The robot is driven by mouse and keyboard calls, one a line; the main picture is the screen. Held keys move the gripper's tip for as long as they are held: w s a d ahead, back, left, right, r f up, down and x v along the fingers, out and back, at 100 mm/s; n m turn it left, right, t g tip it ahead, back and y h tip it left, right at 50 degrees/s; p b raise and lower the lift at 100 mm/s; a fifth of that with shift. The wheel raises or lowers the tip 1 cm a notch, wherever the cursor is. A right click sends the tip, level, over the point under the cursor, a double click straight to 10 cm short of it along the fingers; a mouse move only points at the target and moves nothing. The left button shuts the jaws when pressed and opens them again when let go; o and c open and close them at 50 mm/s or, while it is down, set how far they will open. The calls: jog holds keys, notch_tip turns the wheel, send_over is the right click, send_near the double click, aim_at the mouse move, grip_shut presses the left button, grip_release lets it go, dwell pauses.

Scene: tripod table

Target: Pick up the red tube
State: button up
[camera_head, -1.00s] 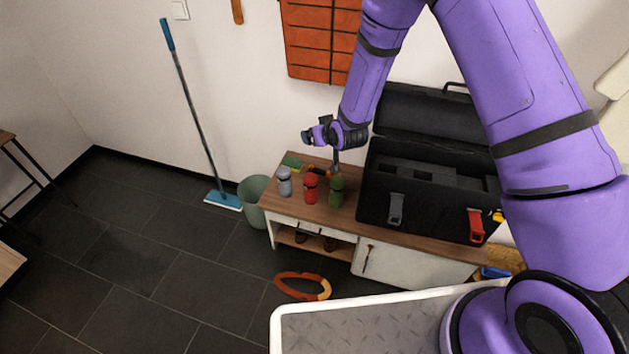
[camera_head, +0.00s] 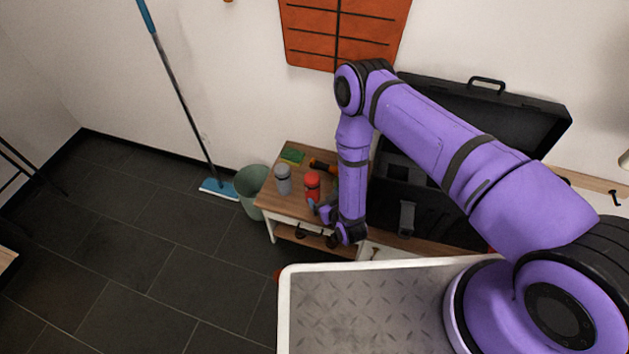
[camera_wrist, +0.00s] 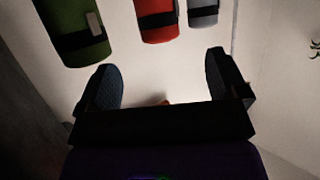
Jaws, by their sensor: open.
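The red tube (camera_head: 312,187) stands upright on the wooden top of the small cabinet, between the grey tube (camera_head: 283,181) and the mostly hidden green tube. My gripper (camera_head: 320,209) is at the front of the cabinet top, just in front of the red tube and partly hidden by my wrist. In the wrist view, my gripper (camera_wrist: 164,62) is open, with nothing between its fingers.
The green tube (camera_wrist: 76,32) is at left and the grey tube (camera_wrist: 203,12) at right in the wrist view. A large open black toolbox (camera_head: 440,220) stands right of the tubes. A green bin (camera_head: 250,190) and a blue mop (camera_head: 218,189) are at left.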

aim_at(316, 188)
jog(key=x, duration=0.5)
jog(key=shift+w+f, duration=0.1)
jog(key=shift+f, duration=0.35)
jog(key=shift+x, duration=2.65)
jog(key=shift+d+f, duration=0.15)
jog(key=c, duration=1.2)
